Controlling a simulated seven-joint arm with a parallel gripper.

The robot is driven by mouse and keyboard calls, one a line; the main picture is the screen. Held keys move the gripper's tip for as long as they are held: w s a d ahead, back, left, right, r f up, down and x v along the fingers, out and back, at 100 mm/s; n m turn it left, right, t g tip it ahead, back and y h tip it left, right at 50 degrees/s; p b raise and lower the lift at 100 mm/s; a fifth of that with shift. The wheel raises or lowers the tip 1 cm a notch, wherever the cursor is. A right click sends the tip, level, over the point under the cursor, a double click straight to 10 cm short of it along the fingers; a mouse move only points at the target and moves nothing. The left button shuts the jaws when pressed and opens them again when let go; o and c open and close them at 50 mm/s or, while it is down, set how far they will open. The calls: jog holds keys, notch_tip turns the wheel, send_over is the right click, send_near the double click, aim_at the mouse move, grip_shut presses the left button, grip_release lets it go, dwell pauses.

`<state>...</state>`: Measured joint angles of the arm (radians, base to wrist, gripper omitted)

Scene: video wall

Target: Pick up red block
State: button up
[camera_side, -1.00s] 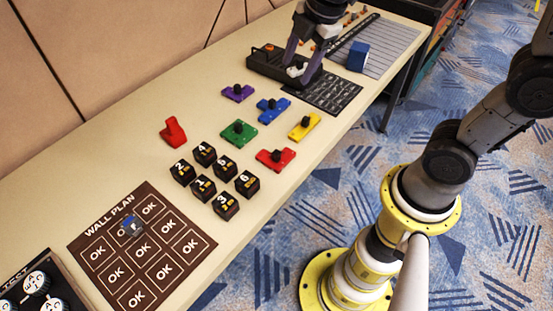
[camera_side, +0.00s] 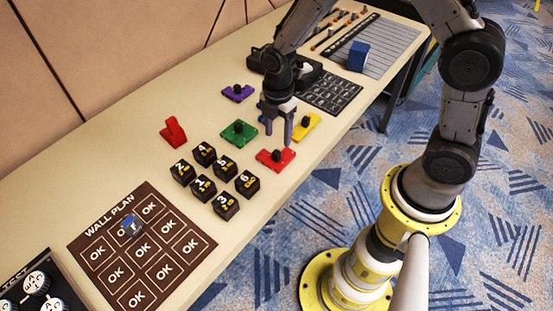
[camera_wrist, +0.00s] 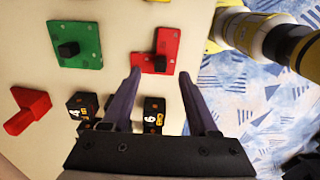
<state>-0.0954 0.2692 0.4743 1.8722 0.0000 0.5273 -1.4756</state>
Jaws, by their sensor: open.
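A flat red block (camera_side: 273,160) with a black knob lies on the table, near its right edge in the side view. In the wrist view the red block (camera_wrist: 167,43) is at the top middle, with its knob just past and between the fingertips. My gripper (camera_side: 278,137) is open and empty, pointing down above the table beside the red block. In the wrist view my gripper (camera_wrist: 160,73) shows both fingers apart with nothing between them.
A green piece (camera_side: 239,133), a yellow piece (camera_side: 308,127) and a purple piece (camera_side: 238,93) lie nearby. Several black numbered cubes (camera_side: 203,187) stand in front.

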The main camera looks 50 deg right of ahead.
aim_at(277, 152)
jog(key=shift+s+a+f, duration=0.1)
jog(key=shift+a+f, duration=0.1)
jog(key=shift+f, duration=1.3)
jog(key=shift+a+f, duration=0.15)
jog(key=shift+f, duration=1.3)
jog(key=shift+c, duration=0.2)
grip_shut()
